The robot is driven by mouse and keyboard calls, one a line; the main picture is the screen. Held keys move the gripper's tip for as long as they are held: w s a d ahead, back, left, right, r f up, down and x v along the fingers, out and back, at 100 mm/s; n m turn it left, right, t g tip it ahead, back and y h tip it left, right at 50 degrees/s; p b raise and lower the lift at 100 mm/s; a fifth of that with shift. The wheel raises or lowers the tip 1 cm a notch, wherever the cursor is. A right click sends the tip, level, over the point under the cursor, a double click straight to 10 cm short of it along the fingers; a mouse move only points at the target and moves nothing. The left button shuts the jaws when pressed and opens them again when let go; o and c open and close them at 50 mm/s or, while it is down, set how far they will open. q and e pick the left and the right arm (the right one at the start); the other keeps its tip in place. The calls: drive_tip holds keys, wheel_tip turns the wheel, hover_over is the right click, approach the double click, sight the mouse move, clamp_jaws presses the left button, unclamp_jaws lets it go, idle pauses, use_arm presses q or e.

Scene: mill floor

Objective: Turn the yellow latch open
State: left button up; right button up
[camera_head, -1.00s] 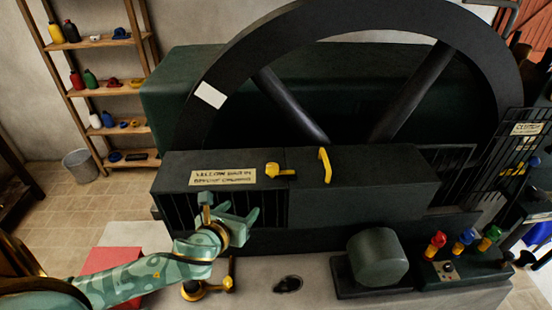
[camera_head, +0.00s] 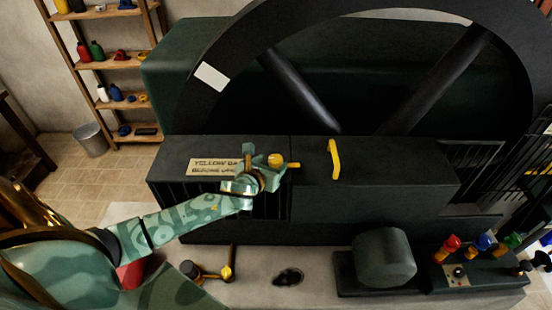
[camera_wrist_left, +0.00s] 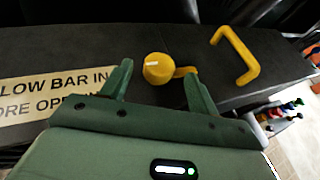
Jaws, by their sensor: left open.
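The yellow latch (camera_head: 276,160) sits on top of the dark machine housing, its round knob to the left and its short arm pointing right. It also shows in the left wrist view (camera_wrist_left: 158,68), just ahead of and between my fingertips. My left gripper (camera_head: 262,158) is open and empty, with its fingers close around the knob; whether they touch it I cannot tell. In the left wrist view my left gripper (camera_wrist_left: 158,78) has one finger on each side of the latch. My right gripper is not in view.
A yellow handle (camera_head: 334,160) stands on the housing to the right of the latch. A lettered plate (camera_head: 212,166) lies to the left. A large dark flywheel (camera_head: 300,75) rises behind. Coloured knobs (camera_head: 480,243) are at the lower right.

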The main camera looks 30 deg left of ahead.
sight(275, 160)
use_arm(q)
drive_tip(key=x, duration=0.3)
drive_tip(key=shift+w+f, duration=0.1)
drive_tip(key=shift+w, duration=0.05)
drive_tip(key=shift+w+a+f, duration=0.1)
drive_tip(key=shift+w+f, duration=0.1)
drive_tip(key=shift+w, duration=0.45)
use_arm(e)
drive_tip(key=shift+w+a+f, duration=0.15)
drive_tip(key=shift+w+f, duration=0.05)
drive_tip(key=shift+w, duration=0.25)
use_arm(q)
drive_tip(key=c, duration=1)
drive_tip(key=shift+o, duration=0.2)
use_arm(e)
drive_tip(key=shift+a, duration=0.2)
